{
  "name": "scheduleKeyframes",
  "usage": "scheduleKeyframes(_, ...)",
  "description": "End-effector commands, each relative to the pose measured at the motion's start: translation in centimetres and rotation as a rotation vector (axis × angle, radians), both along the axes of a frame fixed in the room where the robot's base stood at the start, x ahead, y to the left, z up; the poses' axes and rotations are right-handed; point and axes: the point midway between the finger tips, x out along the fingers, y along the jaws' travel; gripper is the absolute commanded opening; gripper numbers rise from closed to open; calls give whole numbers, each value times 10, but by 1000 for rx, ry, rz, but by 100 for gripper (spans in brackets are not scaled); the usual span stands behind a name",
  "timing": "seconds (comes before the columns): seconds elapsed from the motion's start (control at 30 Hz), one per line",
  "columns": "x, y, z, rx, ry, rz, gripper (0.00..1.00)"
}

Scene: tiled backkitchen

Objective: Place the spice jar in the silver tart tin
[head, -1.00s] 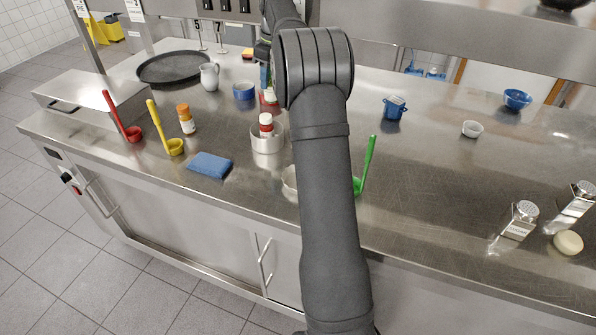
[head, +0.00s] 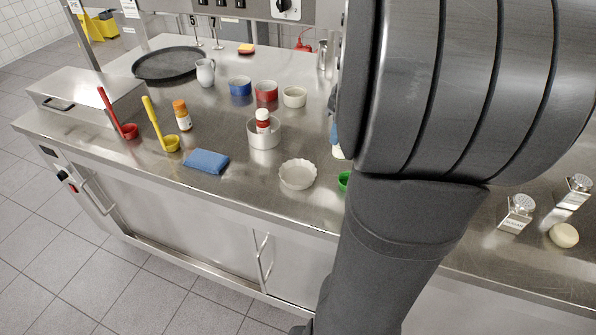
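Another jar with an orange cap (head: 182,115) stands on the counter to the left. A pale fluted tin (head: 298,174) lies on the counter near the front edge and looks empty. I cannot tell which jar or tin the task names. My gripper is hidden behind my large dark arm, so its fingers and any load do not show.
Blue (head: 240,87), red (head: 266,91) and cream (head: 294,97) ramekins stand behind. A blue-and-white item (head: 336,140) shows partly beside my arm. Metal shakers (head: 517,214) stand right.

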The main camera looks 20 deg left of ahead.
Motion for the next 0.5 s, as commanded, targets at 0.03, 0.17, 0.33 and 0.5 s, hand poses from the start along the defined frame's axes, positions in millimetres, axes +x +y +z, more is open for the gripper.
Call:
scheduleKeyframes(0.03,-4,-4,-1,0,-2,-5,13)
scheduleKeyframes(0.17,-9,2,-9,-1,1,-5,13)
scheduleKeyframes(0.33,-7,37,-30,-2,3,-1,13)
scheduleKeyframes(0.5,-5,76,-53,-2,3,-2,13)
